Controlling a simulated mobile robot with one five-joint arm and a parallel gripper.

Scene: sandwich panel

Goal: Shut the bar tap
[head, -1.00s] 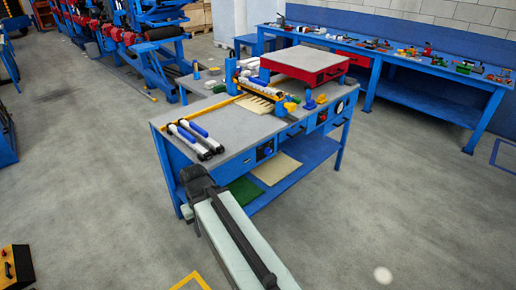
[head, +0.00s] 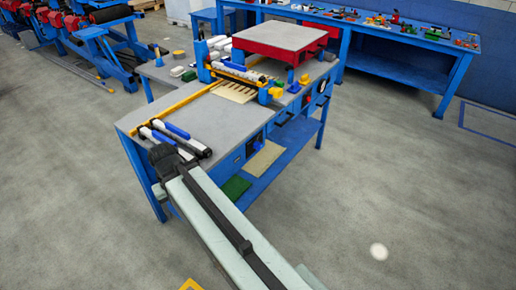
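No part can be told for sure as the bar tap at this size. The blue workbench (head: 215,118) with a grey top carries a blue and yellow bar unit (head: 238,77) across its middle. Small yellow and blue fittings (head: 270,94) sit at the unit's near right end, and a yellow piece (head: 304,79) is farther right. My arm reaches up from the bottom right. Its dark end (head: 165,158) overlaps the bench's near left corner in the picture, well left of the fittings. No gripper fingers can be made out, so their opening is hidden.
Blue and white rollers (head: 176,140) lie on the bench beside my arm's dark end. A grey-topped red box (head: 280,43) stands over the bench's far right. A green mat (head: 236,187) lies on the lower shelf. Floor to the right is clear.

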